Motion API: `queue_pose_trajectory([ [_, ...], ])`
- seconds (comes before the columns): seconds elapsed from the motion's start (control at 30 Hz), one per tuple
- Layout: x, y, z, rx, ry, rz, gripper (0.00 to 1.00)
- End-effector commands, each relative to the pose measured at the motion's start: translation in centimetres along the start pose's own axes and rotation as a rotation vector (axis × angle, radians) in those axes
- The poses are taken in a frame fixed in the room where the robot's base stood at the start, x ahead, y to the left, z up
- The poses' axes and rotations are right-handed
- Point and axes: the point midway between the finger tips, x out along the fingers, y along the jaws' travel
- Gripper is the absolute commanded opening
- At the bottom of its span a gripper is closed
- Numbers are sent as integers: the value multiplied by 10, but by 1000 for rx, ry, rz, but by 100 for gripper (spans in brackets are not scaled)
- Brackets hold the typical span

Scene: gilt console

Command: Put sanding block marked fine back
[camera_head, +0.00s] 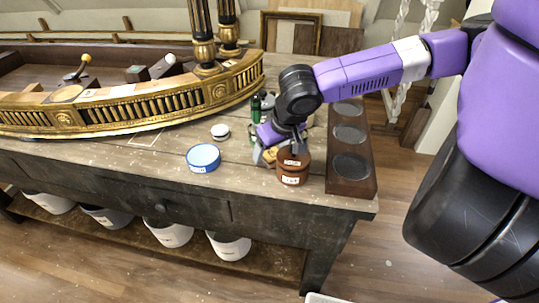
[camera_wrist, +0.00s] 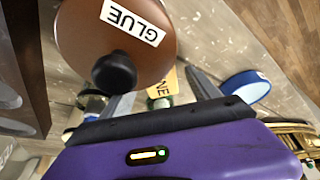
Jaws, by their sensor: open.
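In the head view the tan block (camera_head: 269,155) is partly hidden beneath my gripper (camera_head: 268,150), low over the worktop just left of a brown pot.
The brown glue pot (camera_head: 293,171) stands close beside my gripper. A blue tin (camera_head: 203,158), a white round item (camera_head: 220,131) and a green bottle (camera_head: 255,109) are nearby. A dark rack (camera_head: 352,187) with round recesses lies right; the gilt console piece (camera_head: 150,108) fills the left.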

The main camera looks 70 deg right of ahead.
Motion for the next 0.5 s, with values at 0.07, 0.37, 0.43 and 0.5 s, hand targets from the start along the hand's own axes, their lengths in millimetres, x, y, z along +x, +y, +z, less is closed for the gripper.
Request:
queue_pose_trajectory([
  [0.07,6,0,0,0,-1,0,71],
  [0.37,7,0,0,-1,1,-1,61],
  [0.43,7,0,0,-1,1,-1,47],
  [0.5,7,0,0,-1,1,-1,34],
])
